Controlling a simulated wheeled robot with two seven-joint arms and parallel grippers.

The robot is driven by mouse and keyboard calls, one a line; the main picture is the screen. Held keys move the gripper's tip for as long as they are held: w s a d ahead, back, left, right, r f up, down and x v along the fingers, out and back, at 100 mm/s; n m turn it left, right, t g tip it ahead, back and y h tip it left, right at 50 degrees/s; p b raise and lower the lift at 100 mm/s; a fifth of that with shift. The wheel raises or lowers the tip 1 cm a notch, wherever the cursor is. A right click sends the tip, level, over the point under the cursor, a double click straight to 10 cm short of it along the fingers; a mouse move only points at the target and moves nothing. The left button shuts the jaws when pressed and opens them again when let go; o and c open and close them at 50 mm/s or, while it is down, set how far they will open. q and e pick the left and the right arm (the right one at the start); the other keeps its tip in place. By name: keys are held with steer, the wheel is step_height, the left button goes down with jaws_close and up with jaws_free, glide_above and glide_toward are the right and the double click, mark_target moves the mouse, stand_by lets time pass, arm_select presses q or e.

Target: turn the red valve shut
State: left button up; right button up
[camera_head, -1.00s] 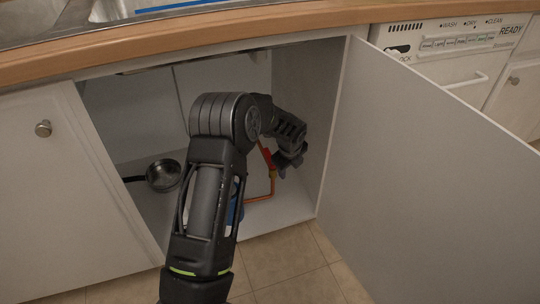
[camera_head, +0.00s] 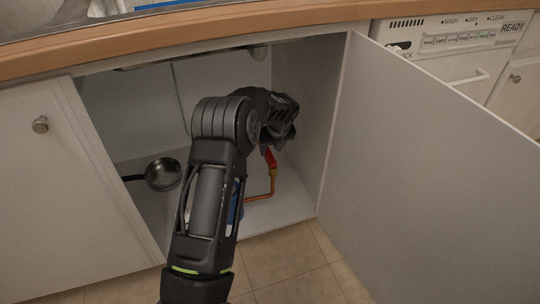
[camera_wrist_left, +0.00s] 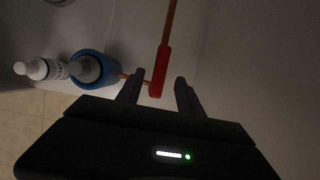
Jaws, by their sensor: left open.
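The red valve handle (camera_head: 269,157) is on a copper pipe (camera_head: 272,183) inside the open cabinet under the sink. In the left wrist view the red handle (camera_wrist_left: 160,72) lies between the two fingers, and I cannot tell whether they touch it. My left gripper (camera_head: 275,143) is inside the cabinet near its right wall, just above the handle in the head view. Its fingers (camera_wrist_left: 157,90) are open and apart. My forearm covers part of the cabinet interior. My right gripper is not in view.
A metal pan (camera_head: 163,174) lies on the cabinet floor at the left. A blue container (camera_head: 235,203) is partly hidden behind my arm. A white bottle (camera_wrist_left: 40,69) shows beside a blue item (camera_wrist_left: 97,68). The open cabinet door (camera_head: 420,170) stands at the right.

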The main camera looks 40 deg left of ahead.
mark_target(270, 154)
arm_select(q)
steer(key=b+x, duration=0.1)
steer(key=x, duration=0.3)
steer(key=shift+f, duration=0.1)
steer(key=shift+c, duration=0.5)
jaws_close()
stand_by(0.9)
